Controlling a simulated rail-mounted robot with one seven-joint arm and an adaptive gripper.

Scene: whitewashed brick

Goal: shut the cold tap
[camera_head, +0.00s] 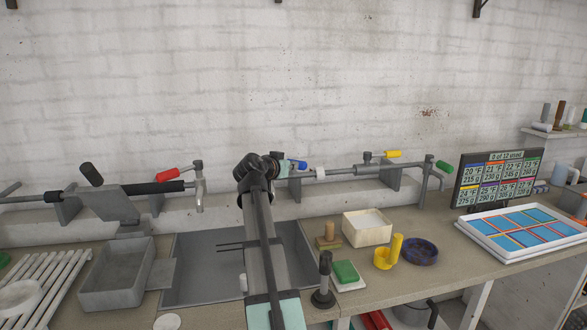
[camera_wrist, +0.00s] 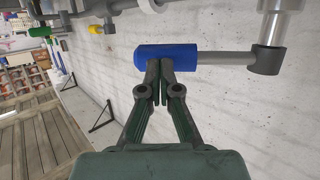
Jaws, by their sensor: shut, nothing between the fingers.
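The blue tap handle (camera_head: 296,164) is a lever on the wall pipe, partly hidden behind my arm in the head view. In the wrist view the blue handle (camera_wrist: 182,57) lies level across the upper middle, on a grey stem that runs right to a joint. My gripper (camera_wrist: 159,68) is shut and empty. Its fingertips overlap the lower part of the blue handle in the picture; I cannot tell whether they touch it. In the head view my arm hides the fingertips.
A red-handled tap (camera_head: 168,174) is left of my arm, and yellow (camera_head: 393,154) and green (camera_head: 443,167) handles are to the right. A grey sink (camera_head: 200,270) lies below. A cream box (camera_head: 367,228), a blue dish (camera_head: 420,251) and a display (camera_head: 497,177) stand at right.

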